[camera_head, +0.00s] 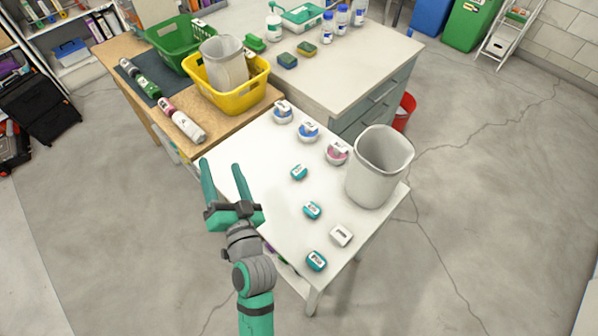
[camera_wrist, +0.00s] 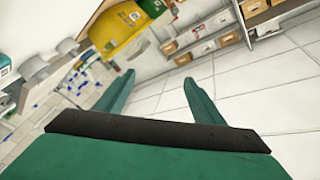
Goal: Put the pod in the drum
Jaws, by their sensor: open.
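Several small pods lie spread on the white table: teal ones (camera_head: 299,172), (camera_head: 312,210), (camera_head: 316,260) and a white one (camera_head: 341,236). I cannot tell which one the task means. A tall pale grey open bin, likely the drum (camera_head: 378,170), stands upright at the table's right corner; its inside floor is hidden. My gripper (camera_head: 220,165) is open and empty, left of the pods near the table's left edge, and apart from them. Its two teal fingers also show spread in the wrist view (camera_wrist: 158,79), with nothing between them.
Round white tubs with blue or pink parts (camera_head: 308,132) stand along the table's back right edge. A wooden desk (camera_head: 141,88) behind holds a yellow basket (camera_head: 258,92) with another grey bin, a green basket (camera_head: 165,43) and bottles. The table's middle left is bare.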

